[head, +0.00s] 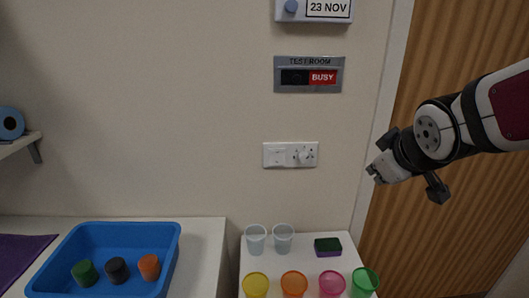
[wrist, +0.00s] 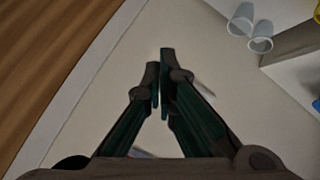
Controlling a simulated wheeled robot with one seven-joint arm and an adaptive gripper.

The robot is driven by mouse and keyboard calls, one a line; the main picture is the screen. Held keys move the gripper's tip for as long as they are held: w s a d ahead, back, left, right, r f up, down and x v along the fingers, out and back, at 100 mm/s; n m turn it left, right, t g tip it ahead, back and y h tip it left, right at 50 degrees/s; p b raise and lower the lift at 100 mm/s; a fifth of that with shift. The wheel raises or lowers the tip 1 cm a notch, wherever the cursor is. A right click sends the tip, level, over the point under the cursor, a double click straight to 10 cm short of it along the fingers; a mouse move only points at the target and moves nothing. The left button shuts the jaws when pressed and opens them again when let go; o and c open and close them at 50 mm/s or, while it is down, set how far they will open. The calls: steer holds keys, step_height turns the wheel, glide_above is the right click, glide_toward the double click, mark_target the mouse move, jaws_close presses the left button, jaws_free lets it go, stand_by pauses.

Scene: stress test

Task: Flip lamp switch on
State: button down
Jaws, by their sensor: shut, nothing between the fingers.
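A white wall plate (head: 290,154) is fixed to the beige wall, left of the wood-panelled area. It has a flat switch (head: 276,155) on its left half and a round white knob or plug (head: 305,154) on its right half. I cannot tell the switch's position. My gripper (head: 374,174) is to the right of the plate and slightly lower, apart from it in the picture. In the wrist view my gripper (wrist: 160,62) is shut and empty, its fingertips together. Pale slivers show beside and below the fingers there; I cannot tell what they are.
Below are clear cups (head: 256,239), several coloured cups (head: 294,284) and a sponge (head: 328,247). A blue tray (head: 120,229) sits left. The wall around the plate is clear.

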mark_target(280, 167)
steer(key=w+a+f+n+t+y+p, duration=0.2)
steer(key=w+n+t+y+p, duration=0.2)
steer(key=w+n, duration=0.8)
steer(key=s+a+f+n+g+y+p, duration=0.1)
steer(key=s+a+f+n+y+p, duration=0.1)
steer(key=a+f+n+y, duration=0.5)
steer(key=a+n+y+p, duration=0.1)
steer(key=y, duration=0.1)
steer(key=shift+a+f+y, duration=0.25)
steer(key=shift+f+y, duration=0.05)
steer(key=shift+w+d+p+x, duration=0.1)
steer(key=shift+w+d+x, duration=0.25)
steer(key=shift+x, duration=1.8)
steer(key=shift+w+d+p+x, duration=0.15)
steer(key=shift+w+d+x, duration=0.15)
steer(key=shift+x, duration=1.85)
steer(key=shift+w+d+p+x, duration=0.1)
steer(key=shift+w+d+x, duration=0.25)
steer(key=shift+x, duration=1.8)
